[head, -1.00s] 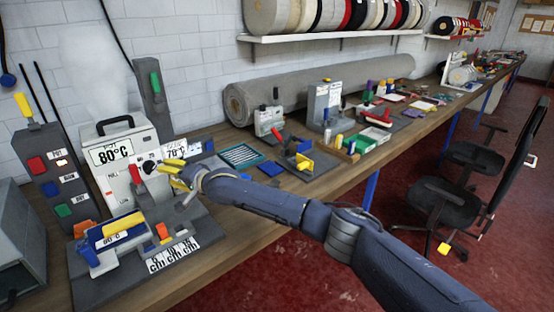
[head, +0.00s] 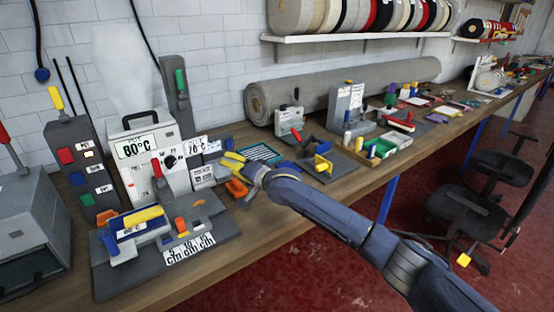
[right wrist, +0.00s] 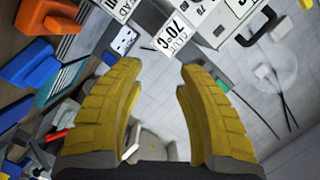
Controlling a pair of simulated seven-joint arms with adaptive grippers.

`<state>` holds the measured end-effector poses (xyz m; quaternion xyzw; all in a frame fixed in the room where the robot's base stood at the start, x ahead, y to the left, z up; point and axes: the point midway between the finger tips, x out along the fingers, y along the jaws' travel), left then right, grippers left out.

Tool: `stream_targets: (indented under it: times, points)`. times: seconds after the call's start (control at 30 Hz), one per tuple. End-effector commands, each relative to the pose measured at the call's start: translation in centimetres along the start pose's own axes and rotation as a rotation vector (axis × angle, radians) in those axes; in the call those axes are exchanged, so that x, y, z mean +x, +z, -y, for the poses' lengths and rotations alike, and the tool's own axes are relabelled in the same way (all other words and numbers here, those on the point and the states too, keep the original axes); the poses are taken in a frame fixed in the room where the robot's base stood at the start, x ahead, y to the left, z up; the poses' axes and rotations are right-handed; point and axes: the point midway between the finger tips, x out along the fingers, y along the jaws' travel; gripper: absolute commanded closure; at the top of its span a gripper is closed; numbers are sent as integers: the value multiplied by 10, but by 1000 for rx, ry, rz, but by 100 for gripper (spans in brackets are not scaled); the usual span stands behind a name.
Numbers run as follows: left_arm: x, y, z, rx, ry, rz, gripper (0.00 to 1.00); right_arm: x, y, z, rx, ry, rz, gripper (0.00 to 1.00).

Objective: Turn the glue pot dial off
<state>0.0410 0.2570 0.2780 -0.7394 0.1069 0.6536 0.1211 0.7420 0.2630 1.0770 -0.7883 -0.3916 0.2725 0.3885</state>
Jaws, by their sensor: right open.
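The white glue pot (head: 136,185) stands at the back left of the bench, with a black handle on top and a temperature display (head: 136,147) on its front. Its black dial (head: 170,161) is in plain sight beside a small red part; the exact setting is too small to read. My right gripper (head: 232,162) has yellow fingers and is to the right of the dial, apart from it. In the right wrist view its fingers (right wrist: 160,85) are spread with nothing between them. My left gripper is not in view.
A white card reading 70°C (head: 197,147) stands just right of the dial, and also shows in the right wrist view (right wrist: 172,35). A grey fixture with a yellow roller (head: 140,217) sits before the pot.

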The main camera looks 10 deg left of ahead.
Motion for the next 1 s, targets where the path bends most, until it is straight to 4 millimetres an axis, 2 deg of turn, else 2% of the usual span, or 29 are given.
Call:
stream_targets:
  times: [0.6,1.0]
  points:
    - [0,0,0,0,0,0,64,-31,-70,-64,-233,105,-128,64]
    - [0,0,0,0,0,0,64,-47,-98,-92,-334,162,-172,64]
